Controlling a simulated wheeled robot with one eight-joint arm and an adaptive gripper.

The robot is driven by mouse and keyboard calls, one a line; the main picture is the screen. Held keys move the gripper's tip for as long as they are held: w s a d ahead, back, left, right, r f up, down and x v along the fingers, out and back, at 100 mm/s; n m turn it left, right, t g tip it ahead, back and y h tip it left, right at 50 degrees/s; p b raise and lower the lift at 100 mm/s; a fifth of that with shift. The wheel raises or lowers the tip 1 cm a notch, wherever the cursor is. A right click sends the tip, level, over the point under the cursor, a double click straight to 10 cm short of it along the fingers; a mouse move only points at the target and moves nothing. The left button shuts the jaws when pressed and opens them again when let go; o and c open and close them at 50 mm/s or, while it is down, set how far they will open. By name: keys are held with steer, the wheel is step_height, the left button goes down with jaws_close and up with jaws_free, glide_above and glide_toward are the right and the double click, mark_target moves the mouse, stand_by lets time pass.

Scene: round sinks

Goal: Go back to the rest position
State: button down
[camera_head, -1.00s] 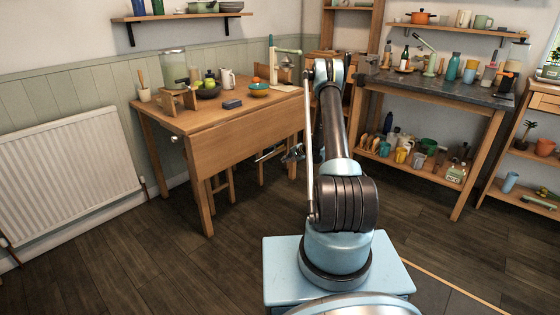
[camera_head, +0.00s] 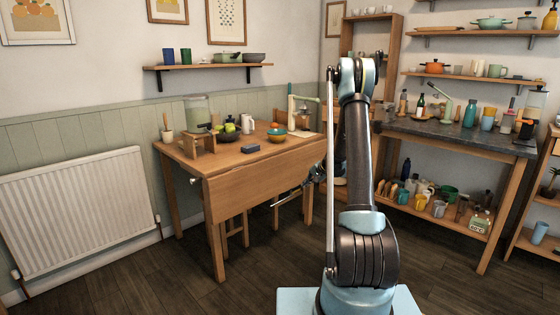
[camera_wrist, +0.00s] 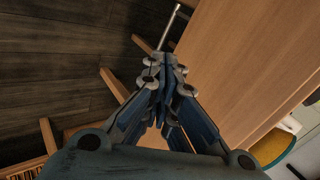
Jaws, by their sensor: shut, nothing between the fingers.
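In the head view my gripper (camera_head: 292,193) shows small, left of my raised arm and beside the wooden table (camera_head: 250,186). The arm stands up in front of the camera and hides part of the room behind it. In the wrist view the table's wooden panel (camera_wrist: 235,65) fills the right side, close to the fingers. A thin pale rod (camera_wrist: 168,27) shows past the fingertips; I cannot tell what it belongs to.
A dark-topped workbench (camera_head: 455,135) with a loaded lower shelf stands right of my arm. A white radiator (camera_head: 75,210) is on the left wall. Dark floor (camera_head: 185,285) is clear in front of the table. Chair legs (camera_head: 235,232) show under the table.

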steer(key=s+r+n+g+h, duration=0.1)
steer(key=s+r, duration=0.6)
steer(key=s, duration=0.3)
steer(key=s+r+n+h, duration=0.1)
steer(key=s+r+n, duration=0.1)
steer(key=s+r, duration=0.55)
steer(key=s+r+n+g+h, duration=0.1)
steer(key=s+r, duration=0.4)
steer(key=s, duration=0.6)
steer(key=s+d+f+n+h, duration=0.1)
steer(key=s+f, duration=0.1)
steer(key=s, duration=0.8)
steer(key=s+d+f+n+g+h, duration=0.1)
steer(key=s+d+f, duration=0.1)
steer(key=s, duration=0.8)
steer(key=s+d+f+n, duration=0.1)
steer(key=s, duration=0.9)
steer(key=shift+s+d+f+g+h, duration=0.3)
steer(key=shift+s+d+f+h, duration=0.05)
steer(key=shift+f+h, duration=0.05)
steer(key=shift+w+f, duration=0.2)
steer(key=shift+w, duration=0.2)
